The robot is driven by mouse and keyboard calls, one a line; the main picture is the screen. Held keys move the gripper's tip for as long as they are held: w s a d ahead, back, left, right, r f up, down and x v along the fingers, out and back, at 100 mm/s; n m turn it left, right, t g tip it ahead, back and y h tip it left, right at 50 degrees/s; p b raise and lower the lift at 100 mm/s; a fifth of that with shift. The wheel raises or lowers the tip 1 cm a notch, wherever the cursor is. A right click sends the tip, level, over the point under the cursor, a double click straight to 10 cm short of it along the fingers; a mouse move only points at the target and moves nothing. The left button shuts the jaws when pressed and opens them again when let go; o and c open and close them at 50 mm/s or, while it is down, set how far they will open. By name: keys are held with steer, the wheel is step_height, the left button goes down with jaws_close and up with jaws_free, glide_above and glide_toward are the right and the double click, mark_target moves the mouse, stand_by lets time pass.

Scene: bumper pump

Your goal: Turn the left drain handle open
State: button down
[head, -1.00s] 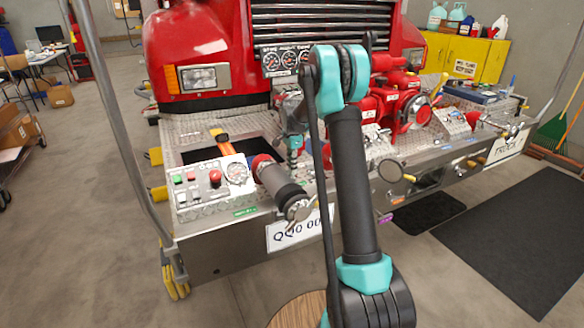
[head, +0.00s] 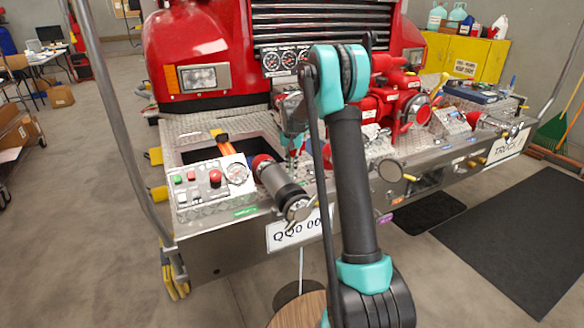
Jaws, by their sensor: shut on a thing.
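My gripper (head: 294,146), with teal fingers, points down at the bumper deck (head: 200,124), behind the hose fitting and just left of my arm. It is shut on what appears to be the left drain handle. The handle is too small and too covered by the fingers to make out its angle. A thin pale vertical streak (head: 301,262), like a stream of water, hangs below the bumper under the licence plate (head: 290,232).
A black capped hose fitting (head: 284,188) sticks out near my gripper. A control panel (head: 213,187) with a red knob stands left of it.

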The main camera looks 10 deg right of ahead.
mark_target(292, 168)
steer(key=n, duration=0.4)
steer(key=shift+n, duration=2)
steer(key=c, duration=1.6)
jaws_free()
step_height(292, 168, up, 12)
